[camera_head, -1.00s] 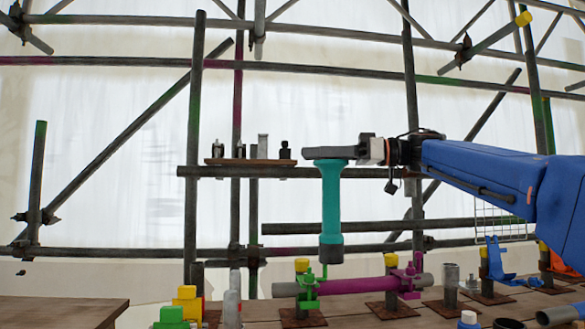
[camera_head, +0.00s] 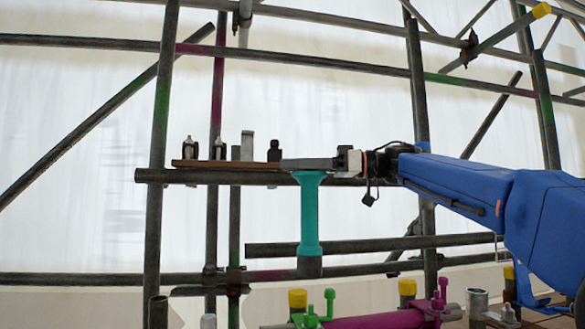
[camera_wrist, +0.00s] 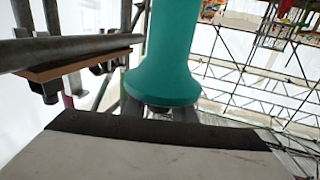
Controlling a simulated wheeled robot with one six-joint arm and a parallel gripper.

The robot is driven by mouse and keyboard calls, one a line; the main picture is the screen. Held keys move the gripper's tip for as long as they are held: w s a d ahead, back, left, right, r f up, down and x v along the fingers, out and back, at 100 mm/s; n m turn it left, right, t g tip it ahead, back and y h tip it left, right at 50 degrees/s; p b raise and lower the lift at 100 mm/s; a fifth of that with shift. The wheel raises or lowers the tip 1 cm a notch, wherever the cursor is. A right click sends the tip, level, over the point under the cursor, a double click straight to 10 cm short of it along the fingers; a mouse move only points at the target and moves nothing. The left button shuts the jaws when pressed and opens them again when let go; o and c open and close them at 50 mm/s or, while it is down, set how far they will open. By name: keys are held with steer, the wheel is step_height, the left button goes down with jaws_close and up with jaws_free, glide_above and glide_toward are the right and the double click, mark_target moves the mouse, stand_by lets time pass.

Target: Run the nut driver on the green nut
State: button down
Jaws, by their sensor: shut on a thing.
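The nut driver (camera_head: 309,220) is a teal shaft with a flared top and a dark grey socket (camera_head: 309,267) at its lower end. It hangs upright. My gripper (camera_head: 318,164) is shut on its top end; the teal flare also shows in the wrist view (camera_wrist: 165,75), above the pale gripper body. The green clamp (camera_head: 312,320) with its upright green bolts stands at the bottom edge of the head view, on a magenta tube. The socket is above it and slightly left of the taller bolt (camera_head: 329,300), with a visible gap. The green nut itself is too small to tell apart.
A brown shelf board (camera_head: 225,164) with several small fittings sits on a scaffold pipe just left of my gripper. A horizontal pipe (camera_head: 370,244) runs behind the driver. A magenta clamp (camera_head: 438,300) and yellow-capped posts (camera_head: 297,299) stand nearby.

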stand_by(0.4)
steer(key=shift+s+f, duration=0.1)
steer(key=shift+f, duration=5.95)
steer(key=shift+r, duration=0.1)
